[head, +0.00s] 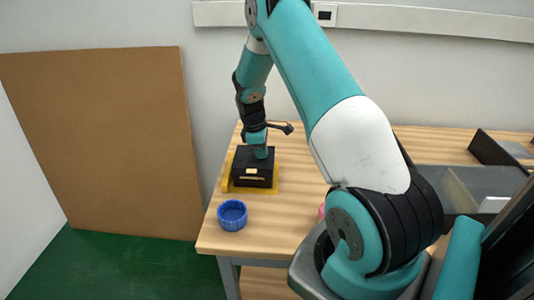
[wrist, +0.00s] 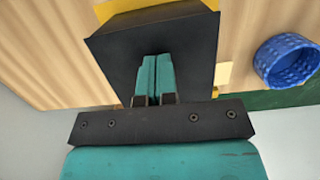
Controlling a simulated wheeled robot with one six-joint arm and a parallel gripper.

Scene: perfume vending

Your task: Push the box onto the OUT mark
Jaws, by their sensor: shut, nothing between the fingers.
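The black box (head: 252,170) sits on the yellow mark (head: 226,186) near the left end of the wooden table. Yellow shows around the box's edges; lettering on the mark cannot be read. In the wrist view the box (wrist: 195,38) fills the upper middle, with a strip of the yellow mark (wrist: 118,9) beyond it. My gripper (head: 261,153) points down at the box, its fingertips at or just above the box's top. The wrist view shows the teal fingers (wrist: 154,62) closed together with nothing between them. Whether they touch the box I cannot tell.
A blue round container (head: 232,215) stands near the table's front left corner, in front of the box. Dark trays or panels (head: 495,150) lie at the right. A brown board (head: 100,140) leans on the wall at the left. Bare table (head: 285,215) lies right of the container.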

